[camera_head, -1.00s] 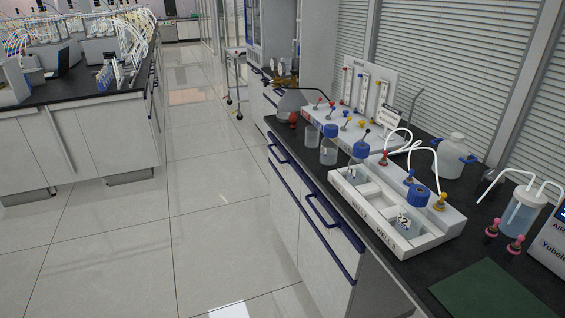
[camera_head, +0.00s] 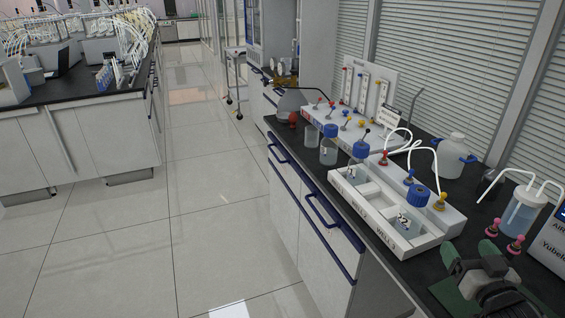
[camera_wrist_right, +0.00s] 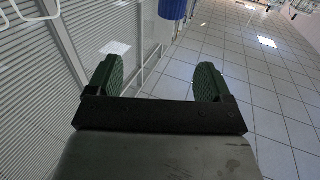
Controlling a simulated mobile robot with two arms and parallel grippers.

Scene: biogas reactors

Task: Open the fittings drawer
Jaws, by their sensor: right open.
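The bench (camera_head: 310,230) on the right has white fronts with long blue edge strips and a blue bar handle (camera_head: 320,212) on its front below the worktop. No label shows which front is the fittings drawer, and no front stands out from the bench. My right gripper (camera_head: 500,250) is at the lower right, over the green mat (camera_head: 445,292), well to the right of the handle. It also shows in the right wrist view (camera_wrist_right: 160,78), with its two green-padded fingers wide apart and nothing between them. My left gripper is not in view.
A white tray marked WELL 3 (camera_head: 425,243) with blue-capped bottles stands left of my right gripper. A tubed jar (camera_head: 520,215) and pink-topped fittings (camera_head: 494,228) are close beside it. The tiled floor (camera_head: 215,210) left of the bench is clear.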

